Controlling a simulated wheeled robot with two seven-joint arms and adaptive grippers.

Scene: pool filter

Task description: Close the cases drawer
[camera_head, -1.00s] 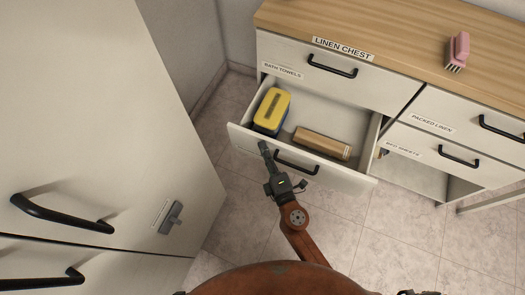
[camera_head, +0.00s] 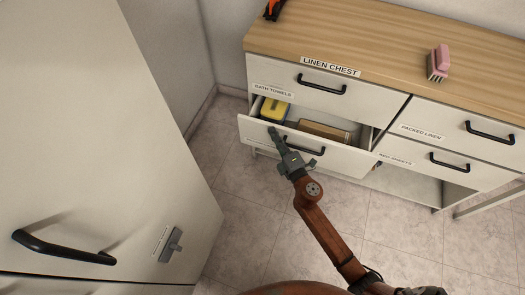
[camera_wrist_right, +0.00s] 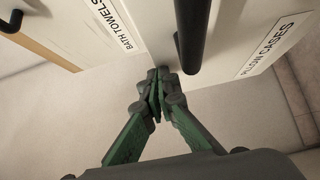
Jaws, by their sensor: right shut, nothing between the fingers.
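The cases drawer (camera_head: 340,161) is the lower left drawer of the linen chest, partly open, with a black handle (camera_head: 303,146) on its white front. Its "Pillow cases" label (camera_wrist_right: 275,45) shows in the right wrist view. In the right wrist view the closed fingertips (camera_wrist_right: 158,80) are beside the handle (camera_wrist_right: 193,30); exact contact is unclear. My left gripper is out of view.
The "Bath towels" drawer (camera_head: 285,93) above is shut. A pink brush (camera_head: 438,63) stands on the wooden top (camera_head: 375,55), and an orange and black item (camera_head: 273,9) lies at its back left. A white cabinet (camera_head: 90,130) stands close on the left. Floor before the chest is clear.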

